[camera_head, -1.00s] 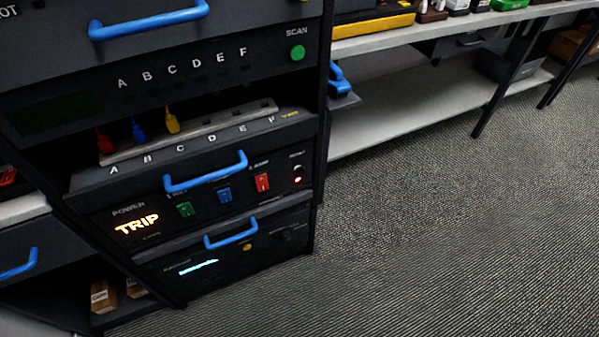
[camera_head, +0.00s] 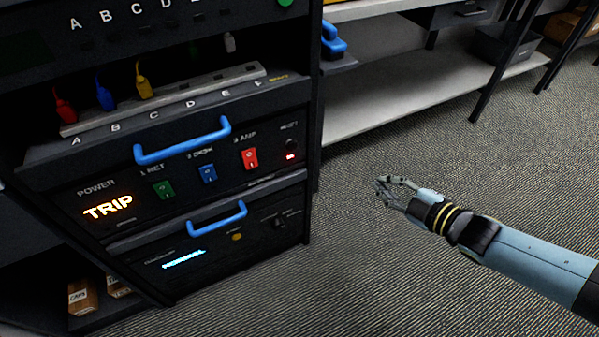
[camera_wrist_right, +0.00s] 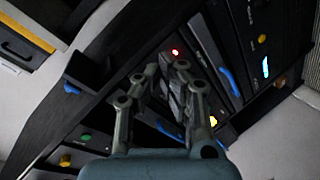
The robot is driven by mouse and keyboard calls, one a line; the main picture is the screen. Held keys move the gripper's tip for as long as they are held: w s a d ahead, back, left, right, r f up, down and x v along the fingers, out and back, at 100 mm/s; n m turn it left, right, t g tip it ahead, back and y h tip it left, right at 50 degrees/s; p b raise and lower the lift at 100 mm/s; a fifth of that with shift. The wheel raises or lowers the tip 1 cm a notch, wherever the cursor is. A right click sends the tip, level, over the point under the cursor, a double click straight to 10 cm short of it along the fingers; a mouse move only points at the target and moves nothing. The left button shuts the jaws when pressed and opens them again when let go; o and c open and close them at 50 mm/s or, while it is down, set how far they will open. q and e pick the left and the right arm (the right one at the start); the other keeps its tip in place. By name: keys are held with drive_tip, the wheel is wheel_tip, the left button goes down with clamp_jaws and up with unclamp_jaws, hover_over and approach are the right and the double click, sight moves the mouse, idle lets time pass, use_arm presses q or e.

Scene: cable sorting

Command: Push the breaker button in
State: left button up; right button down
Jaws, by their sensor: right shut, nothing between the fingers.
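The power unit (camera_head: 120,172) is a dark rack panel with an orange lit TRIP display (camera_head: 108,207). At its right end is a small dark round button (camera_head: 291,145) under a small label, with a red light (camera_head: 290,156) just below it. The red light also shows in the right wrist view (camera_wrist_right: 175,52), beyond the fingers. My right gripper (camera_head: 381,188) is shut and empty, in the air to the right of the rack and apart from the panel. It fills the middle of the right wrist view (camera_wrist_right: 172,72). My left gripper is out of view.
The panel has green (camera_head: 164,190), blue (camera_head: 208,173) and red (camera_head: 250,159) rocker switches and a blue handle (camera_head: 182,142). Another unit with a blue handle (camera_head: 217,219) sits below. Red, blue and yellow plugs stand in the strip above. A shelf table (camera_head: 420,95) stands behind; the carpet is clear.

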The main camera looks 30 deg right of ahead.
drive_tip(key=w+a+r+n+y+b, duration=0.45)
drive_tip(key=n+y+b, duration=0.45)
drive_tip(key=n+b, duration=0.25)
use_arm(q)
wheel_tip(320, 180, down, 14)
drive_tip(key=b, duration=0.9)
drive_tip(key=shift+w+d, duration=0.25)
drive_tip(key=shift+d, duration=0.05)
use_arm(e)
drive_tip(key=f+n, duration=0.1)
drive_tip(key=f+n+g+y, duration=0.1)
drive_tip(key=f, duration=0.1)
drive_tip(key=f+n, duration=0.1)
drive_tip(key=shift+w+a+f+y, duration=0.1)
drive_tip(key=shift+w+f+y, duration=0.2)
drive_tip(key=shift+w+f, duration=0.1)
drive_tip(key=shift+r, duration=0.1)
